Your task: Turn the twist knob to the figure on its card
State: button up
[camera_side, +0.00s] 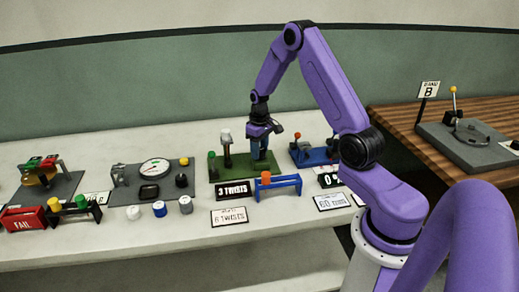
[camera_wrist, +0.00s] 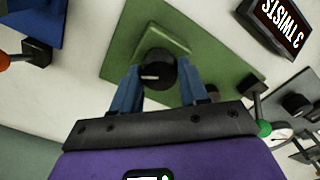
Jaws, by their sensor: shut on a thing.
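The twist knob (camera_wrist: 158,68) is round and black with a pale mark on top, on a green base (camera_wrist: 118,60). My gripper (camera_wrist: 160,82) has its blue fingers closed on either side of the knob. In the side view my gripper (camera_side: 262,150) points straight down over the green base (camera_side: 218,172), and its fingers hide the knob. A black display (camera_side: 233,190) in front of the base reads "3 TWISTS"; it shows upside down in the wrist view (camera_wrist: 272,25). The white card (camera_side: 230,217) below the display reads "6 TWISTS", with a smaller line above it.
A white-topped post (camera_side: 226,138) stands left of my gripper on the green base. A blue device (camera_side: 315,154) stands close on the right. A blue rack (camera_side: 277,184) with an orange piece is in front. A gauge panel (camera_side: 152,178) is left, with loose caps before it.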

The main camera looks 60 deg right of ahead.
jog(key=m, duration=0.4)
jog(key=shift+m, duration=0.4)
jog(key=m, duration=0.4)
jog(key=shift+d+m, duration=0.1)
jog(key=shift+m, duration=0.2)
jog(key=o, duration=1.1)
jog(key=shift+c, duration=0.2)
jog(key=shift+r, duration=0.1)
notch_tip(320, 180, up, 17)
jog(key=shift+r, duration=0.15)
